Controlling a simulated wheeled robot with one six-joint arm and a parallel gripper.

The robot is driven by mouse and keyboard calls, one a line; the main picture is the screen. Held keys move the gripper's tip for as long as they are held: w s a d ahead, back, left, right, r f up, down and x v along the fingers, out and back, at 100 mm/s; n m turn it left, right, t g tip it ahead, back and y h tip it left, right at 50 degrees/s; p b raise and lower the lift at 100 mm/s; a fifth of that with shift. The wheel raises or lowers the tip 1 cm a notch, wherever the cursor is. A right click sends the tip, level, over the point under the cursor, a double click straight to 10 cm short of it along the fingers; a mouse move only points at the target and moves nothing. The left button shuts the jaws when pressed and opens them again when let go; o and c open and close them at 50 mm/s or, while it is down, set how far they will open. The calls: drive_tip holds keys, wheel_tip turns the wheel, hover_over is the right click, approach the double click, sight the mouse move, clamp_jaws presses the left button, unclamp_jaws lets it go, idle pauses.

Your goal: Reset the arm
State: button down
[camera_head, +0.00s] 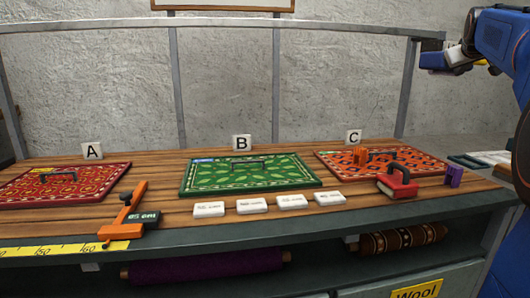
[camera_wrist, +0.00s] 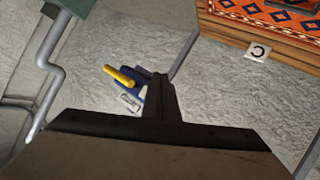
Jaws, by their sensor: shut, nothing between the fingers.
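My gripper (camera_wrist: 160,95) shows in the wrist view as a dark wide body with narrow fingers shut together, nothing between them. In the head view my blue arm is raised at the right edge, above and to the right of the table; the fingertips cannot be made out there. The gripper is clear of the rugs and tools. The wrist view looks past the fingers at a grey rough surface, with the orange rug C (camera_wrist: 270,22) and its card (camera_wrist: 257,52) at the top right.
The wooden table (camera_head: 150,225) holds a red rug (camera_head: 90,190), a green rug (camera_head: 210,185), an orange tool (camera_head: 125,210), several white labels (camera_head: 251,205), a red-based brush (camera_head: 398,187) and a purple block (camera_head: 454,176). A yellow cylinder (camera_wrist: 118,75) shows near the fingers in the wrist view.

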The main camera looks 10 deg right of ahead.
drive_tip(key=s+a+f+g+y, duration=0.1)
drive_tip(key=s+a+f+y, duration=0.1)
drive_tip(key=s+a+f, duration=0.45)
drive_tip(key=s+a+f+n+g+y, duration=0.1)
drive_tip(key=s+a+f, duration=0.2)
drive_tip(key=a+f, duration=0.65)
drive_tip(key=s+a+f+y, duration=0.2)
drive_tip(key=s+a+f, duration=0.3)
drive_tip(key=a, duration=0.6)
drive_tip(key=s+a+f+g+y, duration=0.1)
drive_tip(key=s+a+f, duration=0.3)
drive_tip(key=s+f, duration=0.3)
drive_tip(key=s+a+f+g+y, duration=0.1)
drive_tip(key=s+a+f+g, duration=0.1)
drive_tip(key=s+a+f, duration=0.3)
drive_tip(key=s+a+f+n+g, duration=0.1)
drive_tip(key=s+a+f, duration=0.4)
drive_tip(key=s+f, duration=0.5)
wheel_tip(320, 180, down, 5)
drive_tip(key=shift+s+r+y, duration=0.15)
drive_tip(key=shift+s+y, duration=0.25)
